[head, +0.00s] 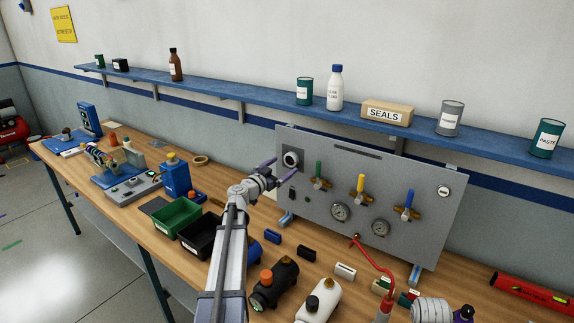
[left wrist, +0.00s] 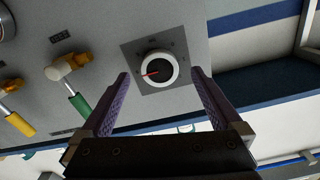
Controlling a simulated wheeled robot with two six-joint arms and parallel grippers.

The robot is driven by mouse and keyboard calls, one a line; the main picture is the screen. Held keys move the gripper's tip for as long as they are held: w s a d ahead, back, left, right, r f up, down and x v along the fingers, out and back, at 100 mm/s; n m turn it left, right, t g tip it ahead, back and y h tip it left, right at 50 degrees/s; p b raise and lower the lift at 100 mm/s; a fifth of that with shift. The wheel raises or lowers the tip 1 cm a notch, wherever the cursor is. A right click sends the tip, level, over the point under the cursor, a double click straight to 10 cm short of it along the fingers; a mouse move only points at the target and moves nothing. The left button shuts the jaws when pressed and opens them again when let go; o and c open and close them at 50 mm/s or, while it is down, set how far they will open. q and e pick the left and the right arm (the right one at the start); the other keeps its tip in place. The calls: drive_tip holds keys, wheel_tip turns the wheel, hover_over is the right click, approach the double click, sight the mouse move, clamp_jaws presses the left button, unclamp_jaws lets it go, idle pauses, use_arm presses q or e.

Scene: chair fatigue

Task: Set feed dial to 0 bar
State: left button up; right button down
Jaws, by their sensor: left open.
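The feed dial (head: 292,159) is a round knob with a white rim and dark face on a square plate, at the upper left of the grey panel (head: 327,210). In the left wrist view the dial (left wrist: 159,69) has a red pointer aimed left and slightly down, in a picture that looks turned upside down. Its scale marks are too small to read. My left gripper (head: 278,169) is open in front of the panel's left side. In the wrist view its purple fingers (left wrist: 160,76) appear on either side of the dial, apparently not touching it. My right gripper is not in view.
A blue shelf (head: 250,96) with bottles and cans runs above. Bins (head: 176,216) and cylinders (head: 275,282) crowd the wooden bench near my left arm.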

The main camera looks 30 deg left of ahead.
sight(289, 162)
use_arm(q)
drive_tip(key=w, duration=0.3)
drive_tip(key=shift+w+d, duration=0.1)
drive_tip(key=shift+c, duration=0.2)
drive_tip(key=c, duration=1.3)
